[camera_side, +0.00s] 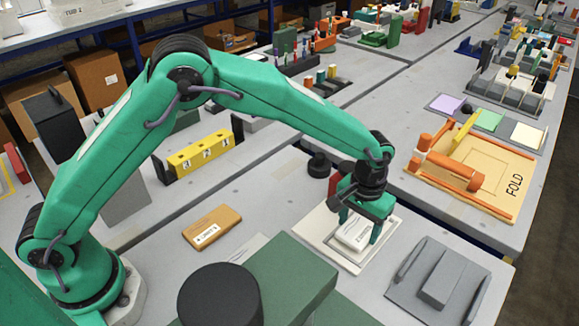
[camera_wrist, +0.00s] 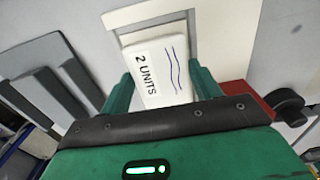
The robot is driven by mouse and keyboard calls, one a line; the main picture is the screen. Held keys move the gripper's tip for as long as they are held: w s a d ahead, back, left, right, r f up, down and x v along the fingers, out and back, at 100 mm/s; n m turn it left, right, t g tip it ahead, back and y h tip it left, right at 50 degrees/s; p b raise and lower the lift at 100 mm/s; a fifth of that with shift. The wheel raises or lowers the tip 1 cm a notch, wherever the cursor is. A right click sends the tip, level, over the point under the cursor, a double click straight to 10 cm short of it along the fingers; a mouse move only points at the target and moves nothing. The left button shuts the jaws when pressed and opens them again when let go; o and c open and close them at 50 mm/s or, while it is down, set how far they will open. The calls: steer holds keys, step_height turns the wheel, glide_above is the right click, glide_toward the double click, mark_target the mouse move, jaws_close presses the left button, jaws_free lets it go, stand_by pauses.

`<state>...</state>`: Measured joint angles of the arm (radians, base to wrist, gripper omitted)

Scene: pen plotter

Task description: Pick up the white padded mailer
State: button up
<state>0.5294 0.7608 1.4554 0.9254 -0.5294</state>
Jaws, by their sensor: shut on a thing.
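The white padded mailer (camera_side: 353,234) is a small, thick white packet in the side view, at the white square tray (camera_side: 325,240). In the wrist view the mailer (camera_wrist: 156,75) shows a "2 UNITS" label and blue wavy lines. My gripper (camera_side: 359,226) points down with one green finger on each side of it. In the wrist view my gripper (camera_wrist: 162,88) is shut on the mailer, whose near end lies between the fingers. I cannot tell whether the mailer touches the tray (camera_wrist: 150,14) or hangs just above it.
A grey fixture (camera_side: 440,278) lies to the right of the tray. A dark round knob and red block (camera_side: 333,184) stand close behind my gripper. A tan packet (camera_side: 212,226) lies to the left.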

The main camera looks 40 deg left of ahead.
mark_target(358, 229)
steer(key=shift+r, duration=2.2)
steer(key=shift+r, duration=0.15)
